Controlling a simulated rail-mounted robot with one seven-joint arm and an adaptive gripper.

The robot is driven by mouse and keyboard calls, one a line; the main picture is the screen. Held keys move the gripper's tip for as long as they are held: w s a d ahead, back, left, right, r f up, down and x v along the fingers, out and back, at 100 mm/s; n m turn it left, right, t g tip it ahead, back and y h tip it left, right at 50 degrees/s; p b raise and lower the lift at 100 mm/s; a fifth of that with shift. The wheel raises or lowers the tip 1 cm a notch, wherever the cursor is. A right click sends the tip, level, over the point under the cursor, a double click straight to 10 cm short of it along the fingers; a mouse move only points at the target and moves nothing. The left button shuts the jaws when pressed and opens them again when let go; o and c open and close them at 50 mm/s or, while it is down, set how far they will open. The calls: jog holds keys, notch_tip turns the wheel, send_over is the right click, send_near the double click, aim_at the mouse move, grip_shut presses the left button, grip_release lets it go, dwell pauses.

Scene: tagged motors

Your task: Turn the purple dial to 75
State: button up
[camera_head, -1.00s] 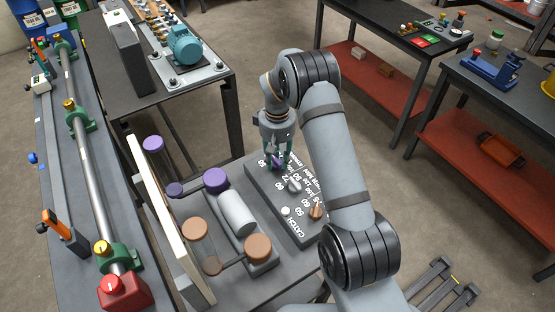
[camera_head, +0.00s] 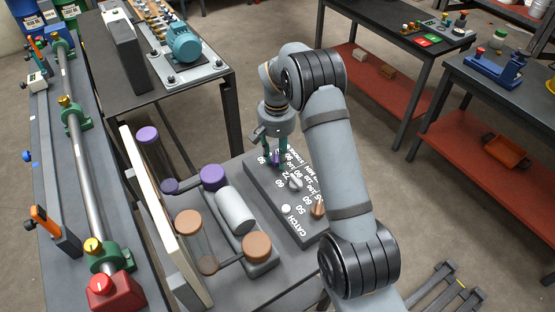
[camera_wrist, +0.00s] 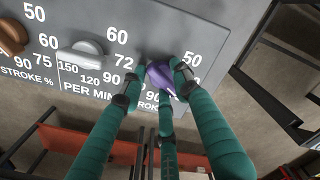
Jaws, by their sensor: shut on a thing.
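The purple dial (camera_wrist: 161,78) sits at the right end of the grey control panel (camera_wrist: 215,35) in the wrist view. The numbers 50 and 90 show beside it, others are partly covered by my fingers. My gripper (camera_wrist: 158,82) is shut on the purple dial, its green fingers around it. In the head view the dial (camera_head: 276,157) shows small below my gripper (camera_head: 277,155) at the panel's far end. I cannot tell the exact number its pointer faces.
A silver dial (camera_wrist: 83,52) and an orange-brown dial (camera_wrist: 12,36) stand along the panel beside the purple one. A white button (camera_head: 286,209) sits near the CATCH label. A machine with purple and brown discs (camera_head: 214,178) stands left of the panel.

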jog(key=shift+s+a+f+m+b, duration=0.2)
jog(key=shift+m+b, duration=0.2)
jog(key=shift+m, duration=0.3)
jog(key=shift+s+a+f+m+b, duration=0.1)
jog(key=shift+s+m+b, duration=0.1)
jog(key=shift+m+b, duration=0.35)
jog(key=shift+r+m, duration=0.1)
jog(key=shift+m, duration=0.15)
jog(key=o, duration=1.1)
jog(key=shift+a+r, duration=0.1)
jog(key=shift+w, duration=0.15)
jog(key=shift+r, duration=0.15)
